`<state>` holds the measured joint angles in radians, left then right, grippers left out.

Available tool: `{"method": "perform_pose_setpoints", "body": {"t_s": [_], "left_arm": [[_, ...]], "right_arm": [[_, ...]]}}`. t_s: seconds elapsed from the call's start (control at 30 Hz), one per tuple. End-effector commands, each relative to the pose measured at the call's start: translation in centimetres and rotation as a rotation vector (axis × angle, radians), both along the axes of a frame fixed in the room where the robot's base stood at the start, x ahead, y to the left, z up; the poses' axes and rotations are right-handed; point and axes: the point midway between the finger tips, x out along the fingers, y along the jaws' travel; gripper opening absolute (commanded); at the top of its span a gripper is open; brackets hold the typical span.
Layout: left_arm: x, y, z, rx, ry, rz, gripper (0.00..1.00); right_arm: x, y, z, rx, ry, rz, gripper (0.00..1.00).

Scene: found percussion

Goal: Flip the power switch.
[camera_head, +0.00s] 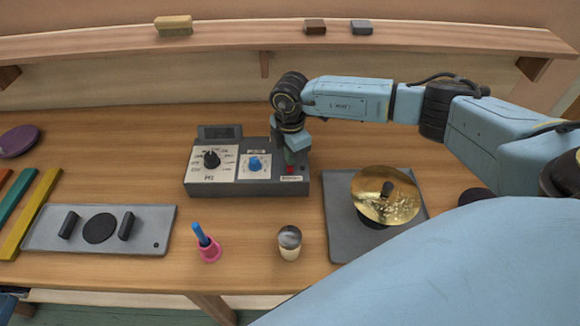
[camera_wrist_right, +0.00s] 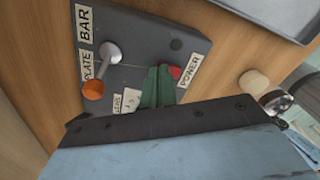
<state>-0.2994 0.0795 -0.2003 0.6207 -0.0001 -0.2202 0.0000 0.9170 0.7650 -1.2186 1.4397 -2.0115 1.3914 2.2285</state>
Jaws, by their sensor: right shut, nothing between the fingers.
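The grey control box (camera_head: 245,187) sits on the wooden bench. Its red power switch (camera_head: 290,170) is at the right of its top face. In the right wrist view the red switch (camera_wrist_right: 175,72) lies beside the "POWER" label (camera_wrist_right: 189,71), partly hidden by my fingers. My right gripper (camera_head: 290,160) is shut with nothing in it. Its green fingertips (camera_wrist_right: 159,84) are right next to the switch; I cannot tell whether they touch it.
The box also carries a black knob (camera_head: 211,158), a blue knob (camera_head: 255,164) and, in the wrist view, a lever with an orange tip (camera_wrist_right: 94,89). A brass cymbal (camera_head: 400,200) stands to the right. A pink bell (camera_head: 210,252) and a shaker (camera_head: 289,240) stand in front.

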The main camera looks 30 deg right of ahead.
Motion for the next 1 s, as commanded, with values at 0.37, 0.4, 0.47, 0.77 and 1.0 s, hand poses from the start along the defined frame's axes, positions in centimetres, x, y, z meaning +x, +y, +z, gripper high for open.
{"method": "perform_pose_setpoints", "body": {"t_s": [0.37, 0.4, 0.47, 0.77, 1.0], "left_arm": [[0.0, 0.0, -0.2, 0.0, 0.001, 0.0, 0.36], [0.0, 0.0, 0.0, 0.0, 0.001, 0.0, 0.36], [-0.1, 0.0, 0.3, 0.0, 0.001, 0.0, 0.36], [-0.1, 0.0, 2.5, 0.0, 0.001, 0.0, 0.36], [-0.1, 0.0, 4.2, 0.0, 0.001, 0.0, 0.36]], "right_arm": [[-0.1, 0.1, -0.4, 0.0, 0.003, 0.001, 0.0], [-0.1, 0.1, -0.3, 0.0, 0.003, 0.001, 0.0], [-0.1, 0.1, 0.0, 0.0, 0.003, 0.001, 0.0], [-0.1, 0.0, 2.6, 0.001, 0.001, 0.0, 0.0], [0.0, 0.0, 4.5, 0.001, 0.001, 0.0, 0.0]]}}
